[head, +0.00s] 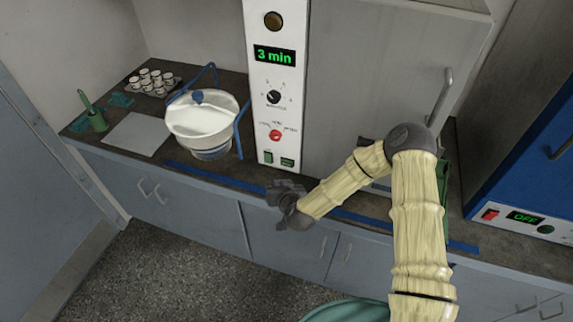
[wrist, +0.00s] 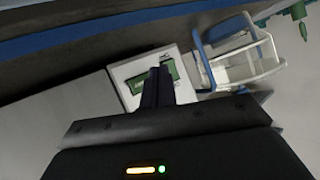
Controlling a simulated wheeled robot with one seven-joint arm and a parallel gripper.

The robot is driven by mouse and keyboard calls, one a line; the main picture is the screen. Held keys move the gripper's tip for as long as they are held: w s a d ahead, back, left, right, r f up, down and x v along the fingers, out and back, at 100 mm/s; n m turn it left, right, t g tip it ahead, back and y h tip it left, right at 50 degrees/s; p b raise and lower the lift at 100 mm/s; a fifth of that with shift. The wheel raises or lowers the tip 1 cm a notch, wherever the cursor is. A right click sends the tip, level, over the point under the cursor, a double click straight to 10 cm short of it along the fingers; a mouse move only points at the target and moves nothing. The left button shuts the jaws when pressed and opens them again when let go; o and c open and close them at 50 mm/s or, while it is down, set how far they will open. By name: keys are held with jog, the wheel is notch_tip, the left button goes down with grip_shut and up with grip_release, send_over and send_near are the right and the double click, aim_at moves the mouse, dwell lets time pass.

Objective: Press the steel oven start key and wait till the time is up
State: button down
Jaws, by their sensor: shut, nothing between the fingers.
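The steel oven (head: 365,85) has a grey door and a white control panel (head: 262,100) on its left. Its display (head: 274,56) reads "3 min" in green. Two green keys sit at the panel's foot, a left one (head: 268,157) and a wider right one (head: 287,162); I cannot read which is start. My gripper (head: 285,190) is shut and empty, just below and in front of these keys. In the wrist view, the closed fingers (wrist: 158,78) overlap the panel beside a green key (wrist: 169,72) and partly hide it. I cannot tell whether they touch it.
A white-lidded vessel (head: 203,117) with blue handles stands left of the panel. Further left are a rack of cups (head: 154,82), a pale sheet (head: 138,134) and a green-handled brush (head: 93,115). A blue oven (head: 535,130) reading "OFF" stands right.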

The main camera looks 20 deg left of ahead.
send_near(283, 165)
jog(key=shift+s+a+f+b+x, duration=0.1)
jog(key=shift+s+x, duration=0.05)
jog(key=shift+x, duration=0.7)
jog(key=shift+s+a+f+b+x, duration=0.1)
jog(key=shift+b+x, duration=0.05)
jog(key=shift+x, duration=0.7)
jog(key=shift+s+a+f+b+x, duration=0.1)
jog(key=shift+s+x, duration=0.05)
jog(key=shift+x, duration=0.7)
jog(key=shift+w, duration=0.15)
jog(key=shift+w, duration=0.25)
jog(key=shift+w+b, duration=0.3)
jog(key=shift+w, duration=0.25)
dwell(0.4)
jog(key=shift+s, duration=0.95)
jog(key=shift+s+a, duration=0.2)
jog(key=shift+s, duration=2.3)
